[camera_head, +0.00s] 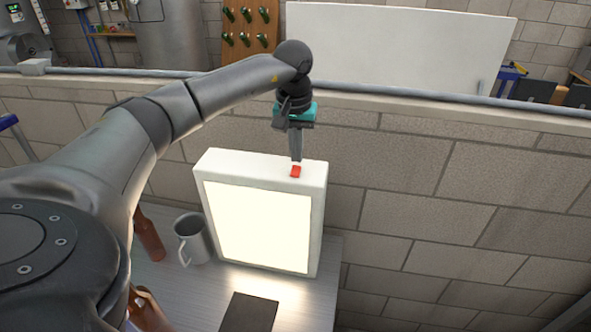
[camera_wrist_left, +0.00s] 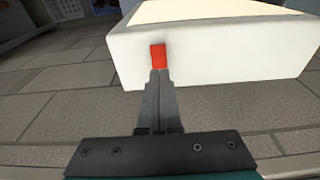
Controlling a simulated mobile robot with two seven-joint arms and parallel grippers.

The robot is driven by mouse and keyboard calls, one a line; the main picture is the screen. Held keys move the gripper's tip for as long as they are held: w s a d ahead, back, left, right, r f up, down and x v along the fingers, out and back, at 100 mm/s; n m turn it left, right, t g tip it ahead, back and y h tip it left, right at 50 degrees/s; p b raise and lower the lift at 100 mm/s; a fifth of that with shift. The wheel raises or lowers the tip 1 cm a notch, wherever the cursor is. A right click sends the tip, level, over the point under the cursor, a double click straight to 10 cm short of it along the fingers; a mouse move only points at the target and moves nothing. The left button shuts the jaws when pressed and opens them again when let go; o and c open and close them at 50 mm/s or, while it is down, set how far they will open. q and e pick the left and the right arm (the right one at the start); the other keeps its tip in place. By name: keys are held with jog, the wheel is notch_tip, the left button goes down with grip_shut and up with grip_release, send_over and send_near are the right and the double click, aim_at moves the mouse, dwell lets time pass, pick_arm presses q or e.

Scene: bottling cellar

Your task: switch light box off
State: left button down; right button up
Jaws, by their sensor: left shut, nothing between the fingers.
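The light box (camera_head: 316,205) is a white upright box on the table, and its front panel glows bright. A red switch (camera_head: 296,171) sits on its top face near the right end. In the left wrist view the switch (camera_wrist_left: 158,56) shows on the white box (camera_wrist_left: 215,55), straight ahead of the fingertips. My left gripper (camera_head: 296,160) points down at the switch with its fingers shut and empty. The fingertips (camera_wrist_left: 160,72) are at the near edge of the switch; I cannot tell whether they touch it. My right gripper is not in view.
A grey mug (camera_head: 192,240) stands left of the box, with brown bottles (camera_head: 149,235) further left, partly behind my arm. A dark flat plate (camera_head: 248,313) lies in front of the box on the table (camera_head: 190,285). A block wall (camera_head: 420,185) rises close behind.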

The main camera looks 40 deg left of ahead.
aim_at(296, 168)
pick_arm(q)
jog(key=shift+f+b, duration=0.6)
jog(key=shift+f, duration=0.4)
dwell(0.8)
jog(key=shift+r, duration=0.1)
notch_tip(296, 168, up, 7)
jog(key=p, duration=0.6)
dwell(0.6)
